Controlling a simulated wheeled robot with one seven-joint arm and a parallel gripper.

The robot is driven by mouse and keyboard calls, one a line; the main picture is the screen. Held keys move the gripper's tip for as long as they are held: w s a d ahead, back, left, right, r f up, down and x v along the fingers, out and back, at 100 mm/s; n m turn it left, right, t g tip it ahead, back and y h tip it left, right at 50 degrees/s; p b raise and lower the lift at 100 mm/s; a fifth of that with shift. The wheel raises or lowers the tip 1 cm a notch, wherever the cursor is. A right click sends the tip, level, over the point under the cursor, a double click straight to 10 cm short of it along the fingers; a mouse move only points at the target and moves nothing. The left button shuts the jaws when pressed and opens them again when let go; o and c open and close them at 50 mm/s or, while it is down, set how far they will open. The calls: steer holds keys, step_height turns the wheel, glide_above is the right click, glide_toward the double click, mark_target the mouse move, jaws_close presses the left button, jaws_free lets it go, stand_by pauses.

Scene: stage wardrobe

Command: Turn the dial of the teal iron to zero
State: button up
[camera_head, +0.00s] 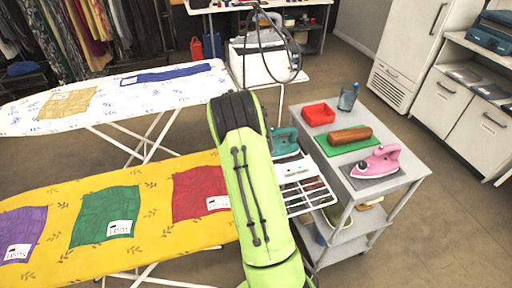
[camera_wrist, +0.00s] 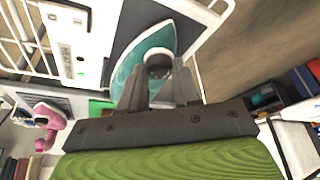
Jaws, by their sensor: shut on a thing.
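In the wrist view the teal iron (camera_wrist: 151,40) lies in front of my gripper (camera_wrist: 159,75). The fingertips are shut on its round grey dial (camera_wrist: 158,60), one finger on each side. The dial's marks and its setting cannot be read. My gripper is hidden behind my arm in the head view.
A yellow ironing board (camera_head: 150,226) is at left.

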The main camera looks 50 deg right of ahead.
steer(key=n, duration=0.1)
steer(key=n+t+b, duration=0.1)
steer(key=n, duration=0.1)
steer(key=n+t, duration=0.1)
steer(key=n, duration=0.1)
steer(key=shift+s+d+y+b, duration=0.1)
steer(key=shift+s+y+b, duration=0.15)
steer(key=shift+y+b, duration=0.15)
steer(key=shift+n, duration=0.3)
steer(key=o, duration=1.1)
steer(key=shift+r, duration=0.1)
steer(key=p+v, duration=0.3)
steer(key=v, duration=1.2)
steer(key=shift+s+r, duration=0.1)
steer(key=shift+r, duration=0.2)
